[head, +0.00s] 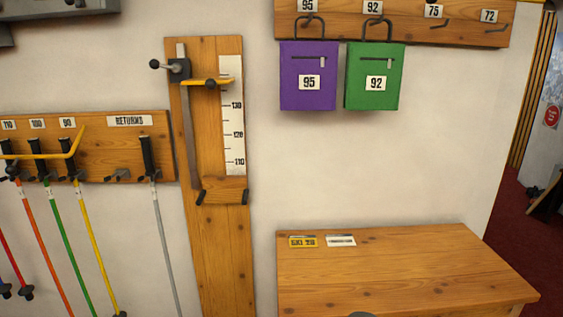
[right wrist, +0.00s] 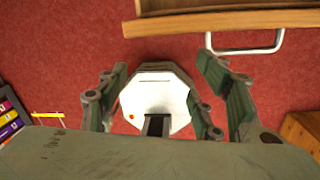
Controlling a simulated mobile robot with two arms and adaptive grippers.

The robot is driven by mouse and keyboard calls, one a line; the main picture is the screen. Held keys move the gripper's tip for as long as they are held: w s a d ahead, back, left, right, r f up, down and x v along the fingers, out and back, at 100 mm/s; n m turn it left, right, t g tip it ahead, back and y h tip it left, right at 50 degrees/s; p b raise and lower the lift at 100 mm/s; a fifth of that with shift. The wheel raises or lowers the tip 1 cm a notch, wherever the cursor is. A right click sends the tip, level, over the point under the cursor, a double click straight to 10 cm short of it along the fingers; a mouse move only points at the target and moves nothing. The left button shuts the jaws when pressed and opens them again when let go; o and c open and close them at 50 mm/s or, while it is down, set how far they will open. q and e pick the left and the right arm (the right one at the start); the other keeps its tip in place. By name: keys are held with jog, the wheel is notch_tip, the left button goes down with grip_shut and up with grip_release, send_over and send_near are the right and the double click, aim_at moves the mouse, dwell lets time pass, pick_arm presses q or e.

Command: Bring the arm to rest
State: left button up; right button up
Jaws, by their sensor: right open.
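My right gripper (right wrist: 163,85) shows in the right wrist view, with its fingers spread wide apart. It is open, nothing is held between the fingers, and it hangs above the red floor (right wrist: 60,75). In the head view neither gripper can be made out. My left gripper is in no view.
In the head view a wooden bench (head: 400,268) stands at lower right, under purple (head: 308,90) and green (head: 372,95) tags on hooks. A wooden gauge board (head: 215,220) and a pole rack (head: 95,155) are on the wall. A metal handle (right wrist: 250,50) shows in the wrist view.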

jog(key=s+a+f+m+t+y, duration=0.3)
jog(key=s+m, duration=0.4)
jog(key=m, duration=0.7)
jog(key=s+d+f+m+h, duration=0.1)
jog(key=s+d+m+h, duration=0.1)
jog(key=s+d+m, duration=0.45)
jog(key=s+d+f+m+h, duration=0.15)
jog(key=s+d+m, duration=0.25)
jog(key=d+m, duration=0.55)
notch_tip(320, 180, down, 26)
jog(key=s+a+m+g, duration=0.1)
jog(key=a+m+g, duration=0.1)
jog(key=a, duration=0.1)
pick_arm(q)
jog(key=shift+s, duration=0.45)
pick_arm(e)
jog(key=s+d+f, duration=0.3)
jog(key=s+f, duration=1.2)
jog(key=s, duration=0.1)
jog(key=shift+s+d+f+g, duration=0.2)
jog(key=shift+s+f+g, duration=0.05)
jog(key=shift+s+g, duration=0.15)
